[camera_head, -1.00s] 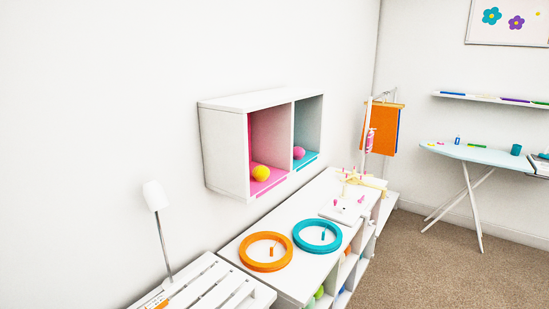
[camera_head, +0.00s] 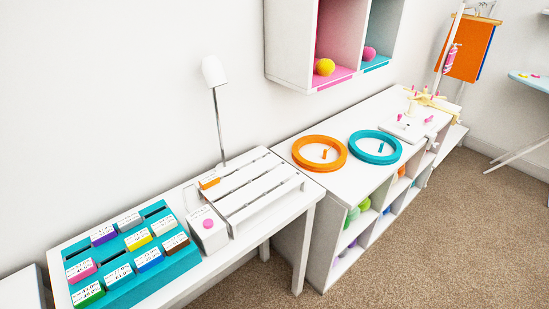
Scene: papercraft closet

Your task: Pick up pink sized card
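A card with a pink band (camera_head: 81,269) stands in the left column of a teal card holder (camera_head: 135,262), on the white table at the lower left. Several other cards with purple, grey, yellow, blue, brown and green bands stand in the same holder around it. The print on the cards is too small to read surely. Neither of my grippers shows in the head view.
A white box with a pink button (camera_head: 207,229), a slatted white rack (camera_head: 250,192) and a lamp (camera_head: 214,80) stand right of the holder. A white shelf unit (camera_head: 340,185) carries an orange ring (camera_head: 320,167) and a teal ring (camera_head: 375,160). Carpet (camera_head: 420,240) in front is clear.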

